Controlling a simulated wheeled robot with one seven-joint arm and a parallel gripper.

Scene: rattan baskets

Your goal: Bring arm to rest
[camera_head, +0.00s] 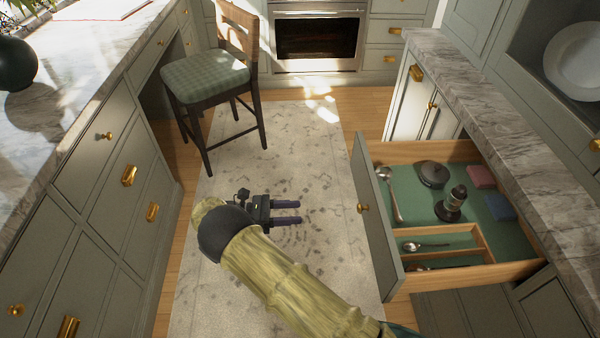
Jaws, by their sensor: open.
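My arm reaches in from the bottom of the head view. My gripper (287,212) is over the patterned rug, with its two dark fingers pointing right and a gap between them. It is open and nothing shows between the fingers. It is to the left of the pulled-out drawer (384,225) and apart from it.
The drawer holds spoons (391,192), a dark lidded pot (432,174), a dark grinder-like item (451,204) and small pink (480,177) and blue (499,207) blocks. A chair (206,78) stands on the rug (245,170). Counters (500,100) flank the aisle; an oven (317,38) closes its far end.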

